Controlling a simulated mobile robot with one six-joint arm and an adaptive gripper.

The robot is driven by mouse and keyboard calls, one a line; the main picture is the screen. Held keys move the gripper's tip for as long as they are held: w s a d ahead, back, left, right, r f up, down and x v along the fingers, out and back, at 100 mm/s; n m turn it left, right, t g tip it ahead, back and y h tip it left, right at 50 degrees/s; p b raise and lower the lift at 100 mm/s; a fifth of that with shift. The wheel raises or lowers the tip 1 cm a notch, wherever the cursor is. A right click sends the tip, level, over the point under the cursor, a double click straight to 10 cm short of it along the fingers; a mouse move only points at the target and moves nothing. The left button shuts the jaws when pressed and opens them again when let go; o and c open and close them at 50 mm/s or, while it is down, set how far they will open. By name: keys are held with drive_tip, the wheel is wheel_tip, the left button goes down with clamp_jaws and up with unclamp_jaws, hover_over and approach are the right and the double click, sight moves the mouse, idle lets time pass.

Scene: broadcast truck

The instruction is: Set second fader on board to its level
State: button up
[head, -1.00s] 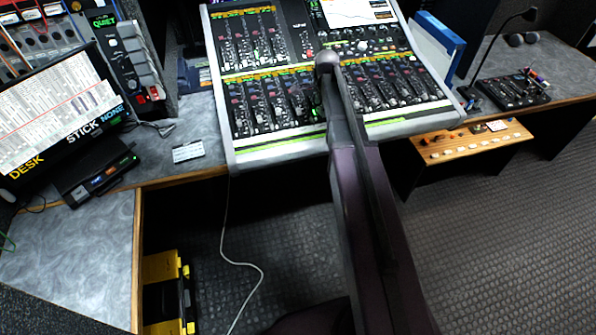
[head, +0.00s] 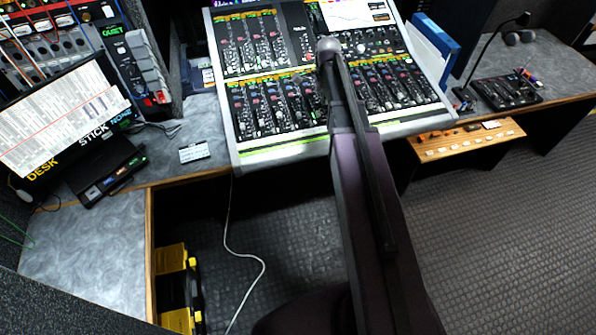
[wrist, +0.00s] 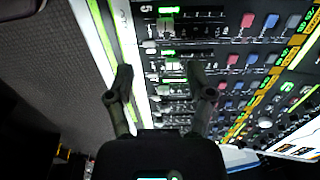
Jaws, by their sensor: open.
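The mixing board (head: 290,148) stands on the desk, with two banks of channel strips and faders. My arm reaches over its middle and hides some strips. My gripper is hidden behind the arm in the head view. In the wrist view my gripper (wrist: 160,85) is open, its two dark fingers apart over the board's front edge strips. Nothing is held. I cannot tell which fader is the second one or its set level.
A screen and a small black box (head: 108,170) stand at left, with a white card (head: 194,152) on the desk. A wooden button panel (head: 468,140) and a small black mixer (head: 507,90) are at right. A blue binder (head: 436,45) stands beside the board. The floor ahead is open.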

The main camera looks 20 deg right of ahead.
drive_tip(key=s+a+r+n+p, duration=0.2)
drive_tip(key=s+a+r+n, duration=0.1)
drive_tip(key=s+a+n, duration=0.7)
drive_tip(key=s+a+f+n+b, duration=0.1)
drive_tip(key=s+f+n+b, duration=0.1)
drive_tip(key=f+b, duration=0.4)
drive_tip(key=s+a+f+n+b, duration=0.1)
drive_tip(key=s+f+n+b, duration=0.2)
drive_tip(key=f+b, duration=0.3)
drive_tip(key=s+a+f+n+g+b, duration=0.1)
drive_tip(key=s+a+f+n+b, duration=0.1)
drive_tip(key=f+b, duration=0.4)
drive_tip(key=shift+s+f+n, duration=0.4)
drive_tip(key=shift+s+n, duration=0.1)
drive_tip(key=shift+s, duration=0.75)
idle(0.4)
